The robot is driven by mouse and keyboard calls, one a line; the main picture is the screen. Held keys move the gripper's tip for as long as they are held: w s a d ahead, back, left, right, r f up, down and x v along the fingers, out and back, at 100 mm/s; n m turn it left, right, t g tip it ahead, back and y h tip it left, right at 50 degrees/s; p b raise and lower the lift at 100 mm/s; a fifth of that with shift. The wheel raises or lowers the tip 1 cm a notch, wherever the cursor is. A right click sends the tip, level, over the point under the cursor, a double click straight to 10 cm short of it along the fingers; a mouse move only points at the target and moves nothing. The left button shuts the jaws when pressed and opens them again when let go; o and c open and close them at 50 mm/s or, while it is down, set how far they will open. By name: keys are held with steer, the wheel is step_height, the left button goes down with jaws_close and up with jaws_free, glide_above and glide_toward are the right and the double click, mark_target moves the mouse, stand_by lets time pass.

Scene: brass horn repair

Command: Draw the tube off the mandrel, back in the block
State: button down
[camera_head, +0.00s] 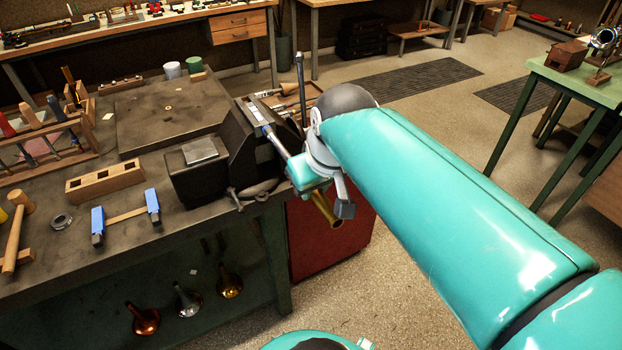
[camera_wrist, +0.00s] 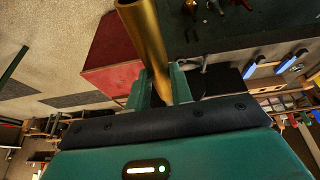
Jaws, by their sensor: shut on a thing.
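A brass tube (camera_head: 326,212) sticks out on the near side of my gripper (camera_head: 303,172). In the wrist view the tube (camera_wrist: 146,38) runs between the two teal fingers of my gripper (camera_wrist: 160,84), which is shut on it. The steel mandrel (camera_head: 268,128) is a pale rod reaching from the bench vise (camera_head: 252,148) to my gripper, roughly in line with the tube. My gripper hides where they meet, so I cannot tell how much mandrel is inside the tube. The wooden block with holes (camera_head: 105,184) stands on the bench, left of the vise.
Blue-padded clamp jaws (camera_head: 126,216), a mallet (camera_head: 18,232) and a tool rack (camera_head: 48,140) occupy the bench (camera_head: 185,232). A dark steel plate (camera_head: 170,112) lies behind the block. A red cabinet (camera_head: 330,243) stands below my gripper. Open floor lies to the right.

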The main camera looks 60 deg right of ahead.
mark_target(327, 205)
steer(key=shift+s+a, duration=0.4)
steer(key=shift+s, duration=0.3)
steer(key=shift+s+a, duration=0.45)
steer(key=shift+s, duration=0.25)
steer(key=shift+s+a, duration=0.4)
steer(key=shift+s, duration=0.3)
steer(key=shift+w+d, duration=0.1)
steer(key=shift+w, duration=0.1)
